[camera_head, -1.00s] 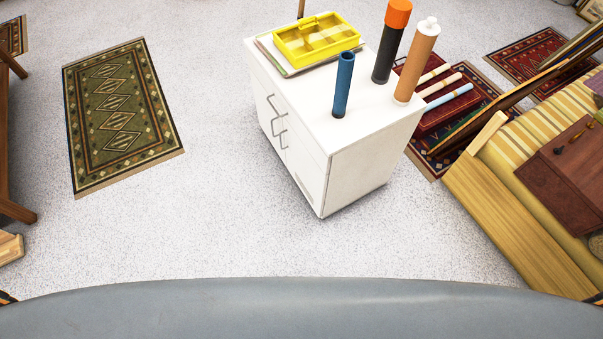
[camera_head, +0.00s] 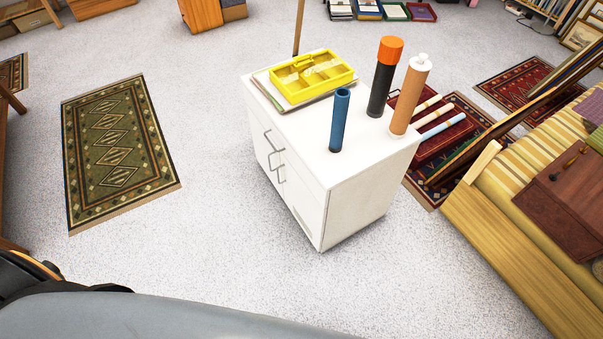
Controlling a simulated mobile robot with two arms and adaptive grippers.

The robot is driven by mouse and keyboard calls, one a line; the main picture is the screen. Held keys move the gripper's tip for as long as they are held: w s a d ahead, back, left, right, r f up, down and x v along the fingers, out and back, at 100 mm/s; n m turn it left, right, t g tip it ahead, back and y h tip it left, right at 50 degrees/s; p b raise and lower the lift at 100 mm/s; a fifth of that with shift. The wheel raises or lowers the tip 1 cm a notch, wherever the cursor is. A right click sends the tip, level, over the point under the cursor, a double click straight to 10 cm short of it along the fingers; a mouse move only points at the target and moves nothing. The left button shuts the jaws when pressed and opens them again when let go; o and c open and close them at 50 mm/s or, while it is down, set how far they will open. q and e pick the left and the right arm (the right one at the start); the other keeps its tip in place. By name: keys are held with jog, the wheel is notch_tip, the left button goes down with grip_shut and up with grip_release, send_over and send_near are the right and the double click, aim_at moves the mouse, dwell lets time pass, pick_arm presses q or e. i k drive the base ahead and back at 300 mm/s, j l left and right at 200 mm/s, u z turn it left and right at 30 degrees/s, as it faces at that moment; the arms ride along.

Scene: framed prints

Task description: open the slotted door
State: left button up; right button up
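A white cabinet (camera_head: 352,205) stands on the speckled floor in the middle of the view. Its front faces left and has two doors with grey bar handles. The nearer door (camera_head: 305,200) seems to carry a small slotted patch low down; this is the slotted door, and it looks shut. The two handles (camera_head: 274,157) sit close together near the middle of the front. Part of my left arm shows at the lower left, away from the cabinet. Neither gripper shows.
A yellow organiser (camera_head: 312,77), a blue tube (camera_head: 340,120), a black tube with an orange cap (camera_head: 382,90) and a brown tube (camera_head: 410,97) stand on the cabinet. A green rug (camera_head: 115,150) lies left. A striped sofa (camera_head: 520,178) is right. Floor before the doors is clear.

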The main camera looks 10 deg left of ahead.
aim_at(298, 206)
jog(key=i+j+z, duration=0.1)
jog(key=j+z, duration=0.3)
jog(key=j, duration=0.45)
jog(key=j+z, duration=0.45)
jog(key=j, duration=0.35)
